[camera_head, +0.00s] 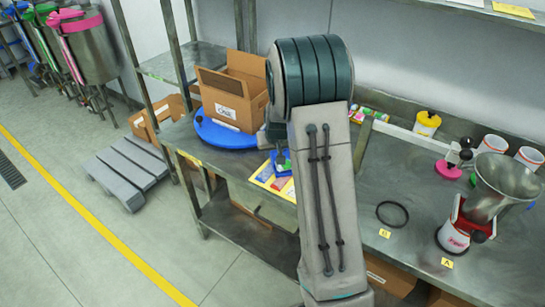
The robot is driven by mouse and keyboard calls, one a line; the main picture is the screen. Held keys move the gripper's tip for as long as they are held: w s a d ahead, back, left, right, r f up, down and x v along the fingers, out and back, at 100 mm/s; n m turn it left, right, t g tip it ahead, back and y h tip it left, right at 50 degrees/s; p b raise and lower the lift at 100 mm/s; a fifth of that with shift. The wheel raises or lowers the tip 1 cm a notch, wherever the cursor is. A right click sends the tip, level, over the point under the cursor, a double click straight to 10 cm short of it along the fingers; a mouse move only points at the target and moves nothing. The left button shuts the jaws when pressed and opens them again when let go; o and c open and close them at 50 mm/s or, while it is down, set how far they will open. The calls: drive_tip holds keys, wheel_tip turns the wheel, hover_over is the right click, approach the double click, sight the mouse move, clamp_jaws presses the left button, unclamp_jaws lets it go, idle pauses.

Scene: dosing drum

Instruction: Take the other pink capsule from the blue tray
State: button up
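My arm stands across the middle of the view and covers part of the table behind it. My gripper is not visible; it may be hidden behind the arm. A blue round tray-like base (222,137) lies at the left part of the table under an open cardboard box. A smaller blue piece with a green part (279,160) shows just left of my arm, partly covered. No pink capsule can be made out for sure.
The cardboard box (232,92) stands at the table's left. A yellow-edged board (272,181) lies in front of it. At right are a black ring (392,213), a red-based metal funnel device (482,208), white cups (492,144) and a yellow-lidded jar (427,123).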

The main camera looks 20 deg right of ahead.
drive_tip(key=s+a+r+y, duration=0.1)
drive_tip(key=s+a+r, duration=0.2)
drive_tip(key=s+r, duration=0.45)
drive_tip(key=s+a+r, duration=0.3)
drive_tip(key=s+r, duration=0.4)
drive_tip(key=s, duration=0.2)
drive_tip(key=s+a+n+g, duration=0.1)
drive_tip(key=s+a, duration=0.2)
drive_tip(key=s, duration=1.2)
drive_tip(key=shift+s+a+r+g, duration=0.15)
drive_tip(key=shift+s+r+g, duration=0.15)
drive_tip(key=shift+s+r, duration=0.1)
drive_tip(key=shift+o, duration=1.1)
drive_tip(key=shift+w+a+n, duration=0.1)
drive_tip(key=shift+n, duration=0.2)
